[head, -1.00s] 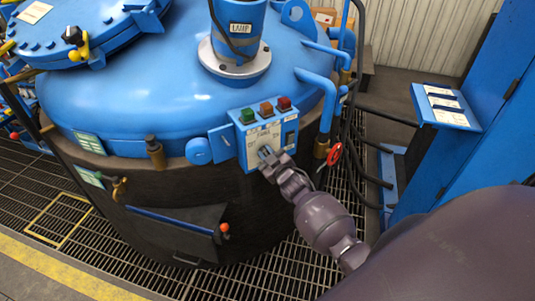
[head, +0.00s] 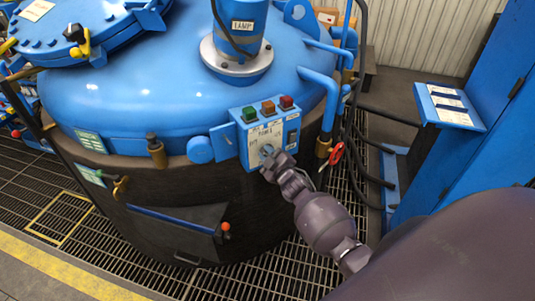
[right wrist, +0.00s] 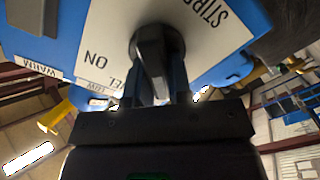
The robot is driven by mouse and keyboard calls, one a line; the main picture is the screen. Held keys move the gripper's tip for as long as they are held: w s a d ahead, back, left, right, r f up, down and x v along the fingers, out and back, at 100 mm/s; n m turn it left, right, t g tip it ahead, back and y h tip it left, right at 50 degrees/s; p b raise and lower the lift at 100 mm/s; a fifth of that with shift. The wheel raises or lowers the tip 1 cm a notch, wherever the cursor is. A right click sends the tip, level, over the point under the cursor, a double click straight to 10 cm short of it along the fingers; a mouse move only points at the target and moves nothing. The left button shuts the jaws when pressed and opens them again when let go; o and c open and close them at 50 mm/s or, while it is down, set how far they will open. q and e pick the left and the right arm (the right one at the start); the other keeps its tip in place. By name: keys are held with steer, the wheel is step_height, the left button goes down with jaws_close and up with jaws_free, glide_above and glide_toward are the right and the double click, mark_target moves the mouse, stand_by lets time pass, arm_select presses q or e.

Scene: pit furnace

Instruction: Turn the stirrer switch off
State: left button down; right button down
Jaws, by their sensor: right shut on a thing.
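The stirrer switch is a dark rotary knob (right wrist: 152,52) on a white label plate in the right wrist view, with part of the word "STIRRER" and "ON" printed beside it. In the head view the knob (head: 267,150) sits low on the front of a blue control box (head: 252,160). My right gripper (right wrist: 153,92) is shut on the knob, one finger on either side; in the head view the gripper (head: 270,157) covers part of it. The knob's exact pointing is hard to tell. My left gripper is not in view.
The blue furnace lid (head: 140,95) lies behind and left. A pipe (head: 325,95) and a red valve handle (head: 337,153) are close to the right.

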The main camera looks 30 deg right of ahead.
steer(key=shift+f, duration=0.1)
steer(key=c, duration=1)
jaws_free()
steer(key=shift+c, duration=0.2)
steer(key=shift+s, duration=0.1)
steer(key=s, duration=1)
steer(key=shift+s+a, duration=0.35)
